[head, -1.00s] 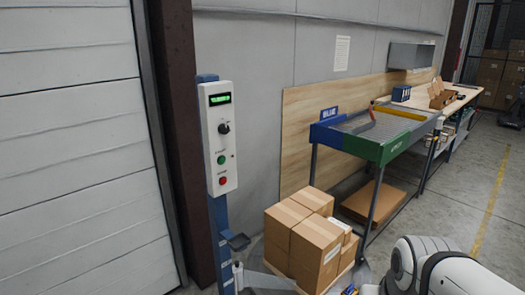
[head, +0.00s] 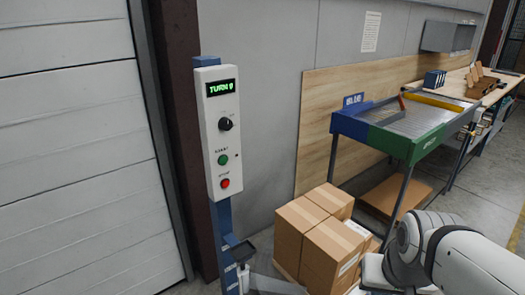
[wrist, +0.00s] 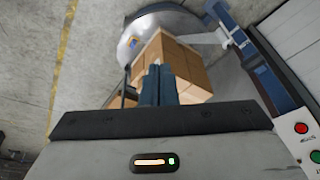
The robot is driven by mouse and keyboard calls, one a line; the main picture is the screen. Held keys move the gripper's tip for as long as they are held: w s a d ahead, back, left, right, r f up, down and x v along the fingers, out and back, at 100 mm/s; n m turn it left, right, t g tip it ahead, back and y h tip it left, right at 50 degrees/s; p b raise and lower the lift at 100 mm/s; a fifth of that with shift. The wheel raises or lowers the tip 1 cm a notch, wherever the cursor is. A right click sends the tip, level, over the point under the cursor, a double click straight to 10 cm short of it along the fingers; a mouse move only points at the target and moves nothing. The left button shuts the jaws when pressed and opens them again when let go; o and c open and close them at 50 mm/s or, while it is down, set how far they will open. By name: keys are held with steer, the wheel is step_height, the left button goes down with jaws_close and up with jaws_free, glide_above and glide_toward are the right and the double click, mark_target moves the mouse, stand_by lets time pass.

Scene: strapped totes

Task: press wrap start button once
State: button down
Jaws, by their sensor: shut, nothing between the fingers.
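A white control panel (head: 219,130) stands on a blue post in the head view. It has a lit green display reading "TURN" and a further character, a black knob (head: 225,124), a green button (head: 222,160) and a red button (head: 225,183) below it. The wrist view shows the red button (wrist: 301,128) and the green button (wrist: 316,157) at its right edge. My gripper (wrist: 158,72) is shut and empty, apart from the panel, with the stacked boxes beyond it. In the head view my arm shows at the lower right; the gripper itself is out of that frame.
Cardboard boxes (head: 320,240) stand stacked low beside the post. A blue and green table (head: 390,146) stands to their right, with a workbench (head: 470,84) behind. A white shutter door (head: 75,150) is at left. Open floor shows in the wrist view (wrist: 90,60).

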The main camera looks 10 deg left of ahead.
mark_target(224, 161)
steer(key=w+a+r+m+t+y+b, duration=0.3)
steer(key=w+a+t+b, duration=0.6)
steer(key=w+a, duration=1.4)
steer(key=s+a+r+m+t+h, duration=0.1)
steer(key=s+a+m+t+h, duration=0.1)
steer(key=a+t, duration=0.5)
steer(key=shift+a+r+m, duration=0.35)
steer(key=shift+a+m, duration=0.35)
steer(key=shift+m, duration=0.1)
steer(key=w+a+p, duration=0.2)
steer(key=w+a, duration=0.3)
steer(key=a, duration=0.1)
steer(key=shift+w+a, duration=0.3)
steer(key=shift+a, duration=0.05)
steer(key=shift+w+a, duration=0.3)
